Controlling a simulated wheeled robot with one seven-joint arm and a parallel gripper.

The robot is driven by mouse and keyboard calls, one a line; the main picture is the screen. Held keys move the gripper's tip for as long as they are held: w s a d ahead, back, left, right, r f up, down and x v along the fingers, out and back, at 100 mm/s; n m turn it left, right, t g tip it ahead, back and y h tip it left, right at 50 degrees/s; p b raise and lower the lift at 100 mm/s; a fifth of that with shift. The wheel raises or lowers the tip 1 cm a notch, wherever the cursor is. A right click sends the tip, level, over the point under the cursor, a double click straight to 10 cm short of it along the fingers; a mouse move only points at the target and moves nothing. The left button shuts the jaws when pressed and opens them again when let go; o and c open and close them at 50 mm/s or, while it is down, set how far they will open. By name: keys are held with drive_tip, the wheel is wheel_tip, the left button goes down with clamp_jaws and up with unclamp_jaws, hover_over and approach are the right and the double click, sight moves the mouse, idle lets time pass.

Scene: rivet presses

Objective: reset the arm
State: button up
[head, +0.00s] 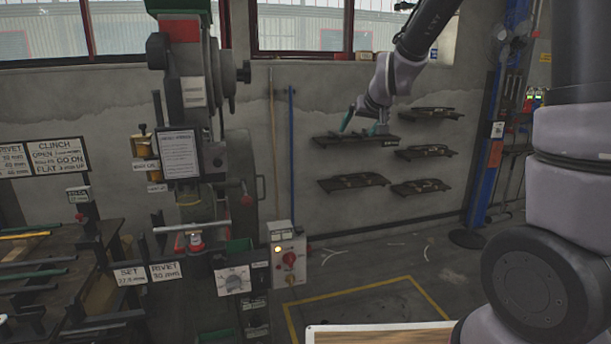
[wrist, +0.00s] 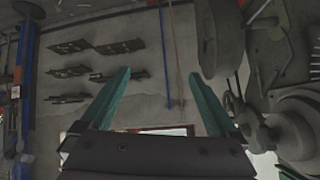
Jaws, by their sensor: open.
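My gripper (head: 361,120) is raised in the air at the upper right of the head view, in front of the back wall. Its two teal fingers point left and are spread apart. In the wrist view my gripper (wrist: 160,85) shows both teal fingers wide apart with nothing between them. My arm comes in from the right side of the head view and bends at a raised elbow beyond the top edge.
A rivet press (head: 185,130) stands left of centre with a control box (head: 289,262) beside it. Several small shelves (head: 425,151) hang on the wall behind my gripper. A rack of rods (head: 40,265) is at the left. The floor inside the yellow outline (head: 365,290) looks mostly clear.

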drive_tip(key=s+d+r+m+g, duration=0.1)
drive_tip(key=s+d+r, duration=0.1)
drive_tip(key=s, duration=0.8)
drive_tip(key=s+d+r+m, duration=0.2)
drive_tip(key=s+d+r, duration=0.1)
drive_tip(key=s, duration=0.7)
drive_tip(key=s+d+r+m+g, duration=0.1)
drive_tip(key=s+d+r, duration=0.2)
drive_tip(key=s, duration=0.6)
drive_tip(key=shift+s+d+r+g, duration=0.3)
drive_tip(key=shift+s+d, duration=0.1)
drive_tip(key=shift+d, duration=0.5)
